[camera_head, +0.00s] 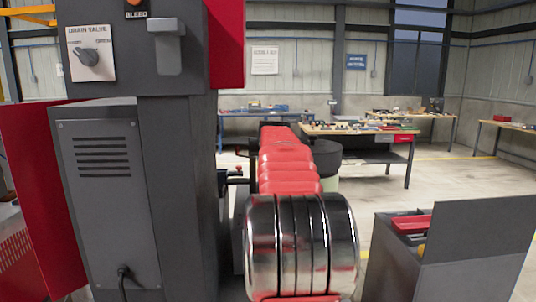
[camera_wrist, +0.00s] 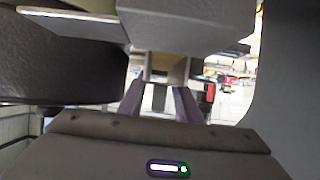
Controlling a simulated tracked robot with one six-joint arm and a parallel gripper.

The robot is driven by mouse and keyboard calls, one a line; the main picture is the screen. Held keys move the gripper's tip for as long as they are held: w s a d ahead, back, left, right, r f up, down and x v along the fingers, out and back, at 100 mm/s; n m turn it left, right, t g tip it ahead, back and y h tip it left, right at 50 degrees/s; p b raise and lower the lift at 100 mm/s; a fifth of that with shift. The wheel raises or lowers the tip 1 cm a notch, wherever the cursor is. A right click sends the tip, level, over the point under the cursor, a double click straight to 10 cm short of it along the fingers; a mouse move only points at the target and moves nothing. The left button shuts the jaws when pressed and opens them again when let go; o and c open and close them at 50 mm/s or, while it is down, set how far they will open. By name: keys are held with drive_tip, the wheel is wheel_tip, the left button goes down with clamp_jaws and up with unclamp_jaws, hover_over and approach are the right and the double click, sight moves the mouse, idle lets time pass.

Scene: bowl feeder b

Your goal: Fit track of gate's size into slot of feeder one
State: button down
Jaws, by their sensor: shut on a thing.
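In the wrist view my gripper (camera_wrist: 160,88) points away from the camera, and its two purplish fingers are shut on a grey piece (camera_wrist: 190,28). The piece spans the top of the view. I cannot tell whether it is the track, and its far end is out of view. A dark round body (camera_wrist: 70,72), possibly a feeder bowl, is close at the left. In the head view a black drum (camera_head: 326,158) on a pale green base stands beyond my red and chrome arm, which hides part of it. My gripper is hidden there. No slot or gate can be made out.
A tall dark grey cabinet (camera_head: 105,190) with a drain valve stands close on the left. A grey bin (camera_head: 470,245) with a red item in it stands at front right. Workbenches (camera_head: 360,130) line the back. A dark panel (camera_wrist: 295,85) bounds the wrist view's right.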

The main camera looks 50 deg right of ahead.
drive_tip(key=shift+f, duration=1.05)
drive_tip(key=c, duration=1.6)
unclamp_jaws()
drive_tip(key=o, duration=0.4)
drive_tip(key=shift+f, duration=0.15)
drive_tip(key=v, duration=1.4)
drive_tip(key=shift+a, duration=0.1)
